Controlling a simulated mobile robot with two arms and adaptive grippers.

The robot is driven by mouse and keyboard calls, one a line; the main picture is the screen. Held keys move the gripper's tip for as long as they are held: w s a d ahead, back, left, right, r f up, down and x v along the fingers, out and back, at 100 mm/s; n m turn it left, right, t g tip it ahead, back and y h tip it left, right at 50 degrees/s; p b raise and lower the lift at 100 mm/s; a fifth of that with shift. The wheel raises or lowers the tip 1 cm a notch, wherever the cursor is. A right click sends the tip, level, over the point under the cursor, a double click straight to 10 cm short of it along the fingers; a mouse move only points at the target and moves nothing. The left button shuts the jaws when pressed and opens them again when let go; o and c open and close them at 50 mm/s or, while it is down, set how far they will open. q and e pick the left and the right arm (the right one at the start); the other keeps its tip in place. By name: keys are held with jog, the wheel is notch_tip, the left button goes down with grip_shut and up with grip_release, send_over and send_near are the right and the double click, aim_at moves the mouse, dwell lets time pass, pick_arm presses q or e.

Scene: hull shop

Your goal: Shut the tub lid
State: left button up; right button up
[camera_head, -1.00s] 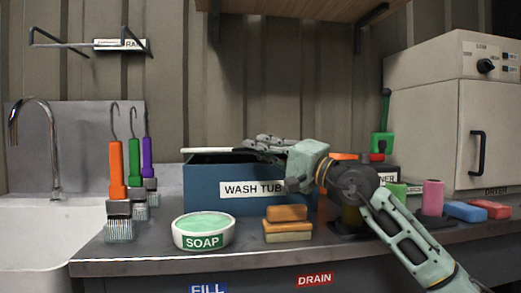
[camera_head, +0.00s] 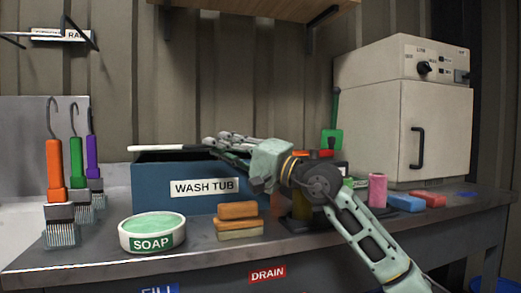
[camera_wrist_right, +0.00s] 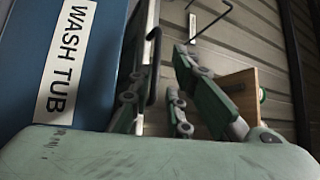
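The blue wash tub (camera_head: 160,190) stands on the bench in the head view, and its side fills the left of the right wrist view (camera_wrist_right: 20,70). A pale strip (camera_head: 170,149), seen edge-on, lies above the tub's dark top and looks like the lid's edge; the lid's angle is hard to tell. My right gripper (camera_head: 228,140) is over the tub's right rear part, its fingers pointing left. In the right wrist view its fingers (camera_wrist_right: 172,75) stand apart, with a thin dark bent bar between them; contact is unclear. My left gripper is not in view.
A soap bowl (camera_head: 152,235) and stacked orange sponges (camera_head: 238,212) stand in front of the tub. A pink cylinder (camera_head: 377,190), blue block (camera_head: 406,203) and red block (camera_head: 429,200) lie right of my arm, before a beige cabinet (camera_head: 390,130).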

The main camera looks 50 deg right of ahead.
jog(key=r+v, duration=0.2)
jog(key=v, duration=0.7)
jog(key=shift+s+d, duration=0.2)
jog(key=shift+s, duration=0.45)
jog(key=shift+r, duration=0.1)
